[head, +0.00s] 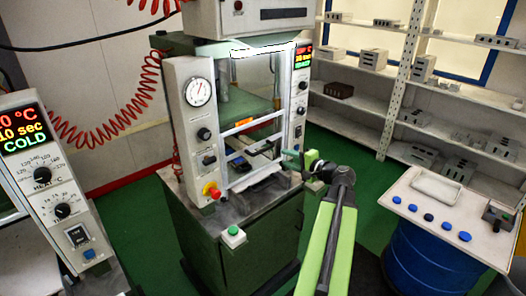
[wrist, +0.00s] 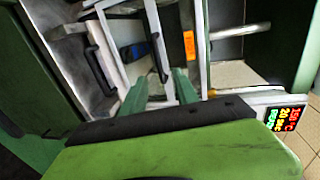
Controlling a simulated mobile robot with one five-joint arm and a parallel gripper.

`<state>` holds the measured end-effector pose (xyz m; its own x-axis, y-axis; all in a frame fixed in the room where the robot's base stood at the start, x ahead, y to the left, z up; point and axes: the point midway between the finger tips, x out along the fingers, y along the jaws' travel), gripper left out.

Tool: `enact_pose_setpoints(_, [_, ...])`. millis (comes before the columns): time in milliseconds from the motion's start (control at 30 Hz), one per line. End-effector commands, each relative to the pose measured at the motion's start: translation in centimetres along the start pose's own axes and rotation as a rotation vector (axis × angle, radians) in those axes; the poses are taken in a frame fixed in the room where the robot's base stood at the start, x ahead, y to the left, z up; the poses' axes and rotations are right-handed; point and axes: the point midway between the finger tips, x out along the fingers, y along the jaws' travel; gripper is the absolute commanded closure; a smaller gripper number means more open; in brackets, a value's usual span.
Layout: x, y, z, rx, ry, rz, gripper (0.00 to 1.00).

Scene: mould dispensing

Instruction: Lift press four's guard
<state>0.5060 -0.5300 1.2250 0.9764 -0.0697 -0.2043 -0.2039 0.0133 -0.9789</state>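The press (head: 190,130) in the middle of the head view has a white-framed, see-through guard (head: 240,126) across its front opening. No number shows on the press. The guard appears lowered over the opening. In the wrist view the guard frame (wrist: 203,50) fills the top middle, with a black bar handle (wrist: 158,55) on it. My gripper (head: 287,154) is at the right part of the guard. In the wrist view my gripper (wrist: 160,78) has its two green fingers apart, just short of the handle, with nothing clearly held. Contact cannot be told.
Another press (head: 45,170) stands at the left, reading COLD. A table (head: 415,215) with a tray (head: 437,188) and several blue pieces is at the right, above a blue drum (head: 425,262). Shelves (head: 350,105) with grey blocks line the back. Green floor is clear between.

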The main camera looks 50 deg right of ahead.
Motion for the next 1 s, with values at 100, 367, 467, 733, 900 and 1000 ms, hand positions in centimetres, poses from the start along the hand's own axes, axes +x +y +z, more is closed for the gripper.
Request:
enact_pose_setpoints(100, [3.3,0.3,-0.1,-0.002,-0.004,0.001,0.64])
enact_pose_setpoints(367, [9.9,0.3,-0.1,-0.002,-0.004,0.002,0.64])
enact_pose_setpoints(467, [12.1,0.3,-0.1,-0.002,-0.003,0.002,0.64])
enact_pose_setpoints(733, [15.0,0.1,-0.1,-0.001,0.0,0.001,0.64])
enact_pose_setpoints(900, [15.1,0.1,0.0,-0.001,0.0,0.002,0.64])
enact_pose_setpoints(1000, [15.1,0.1,0.0,-0.001,0.0,0.002,0.64])
